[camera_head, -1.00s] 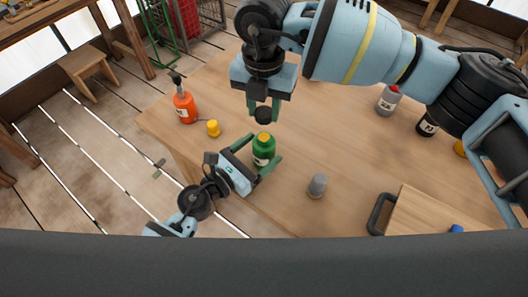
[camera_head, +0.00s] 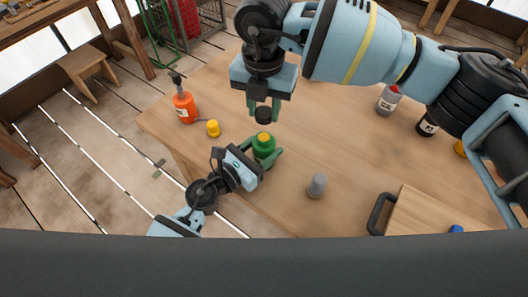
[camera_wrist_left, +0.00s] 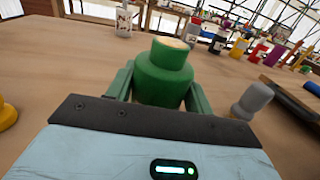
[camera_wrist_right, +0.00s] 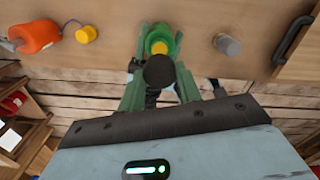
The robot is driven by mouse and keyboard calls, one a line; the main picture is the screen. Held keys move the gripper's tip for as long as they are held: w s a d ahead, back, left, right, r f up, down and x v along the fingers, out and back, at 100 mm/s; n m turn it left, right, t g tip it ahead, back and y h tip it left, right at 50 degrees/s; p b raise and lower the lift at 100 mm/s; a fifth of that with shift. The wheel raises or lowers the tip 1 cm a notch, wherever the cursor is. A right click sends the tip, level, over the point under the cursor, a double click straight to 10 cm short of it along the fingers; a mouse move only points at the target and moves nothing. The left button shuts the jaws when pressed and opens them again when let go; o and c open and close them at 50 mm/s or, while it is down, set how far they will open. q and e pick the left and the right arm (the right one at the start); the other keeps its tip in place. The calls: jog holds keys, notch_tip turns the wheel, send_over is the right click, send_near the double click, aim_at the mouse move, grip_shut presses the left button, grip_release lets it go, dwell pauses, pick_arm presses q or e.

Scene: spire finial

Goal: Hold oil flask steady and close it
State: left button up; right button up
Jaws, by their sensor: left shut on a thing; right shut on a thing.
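The green oil flask (camera_head: 263,147) stands upright near the table's front edge, with a yellow opening on top. It also shows in the left wrist view (camera_wrist_left: 163,77) and the right wrist view (camera_wrist_right: 160,40). My left gripper (camera_head: 266,158) is shut on the flask's body, one finger on each side.
An orange bottle (camera_head: 184,106) and a yellow cap (camera_head: 213,128) stand left of the flask. A grey cap (camera_head: 317,185) stands to its right. A wooden board with a black handle (camera_head: 381,214) lies farther right. A grey bottle (camera_head: 388,98) stands at the back right.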

pick_arm(q)
jog(key=shift+c, duration=1)
pick_arm(e)
send_over(264, 137)
jog(key=shift+f, duration=2.5)
jog(key=shift+s, duration=0.1)
jog(key=shift+f, duration=0.9)
jog(key=shift+f, duration=0.55)
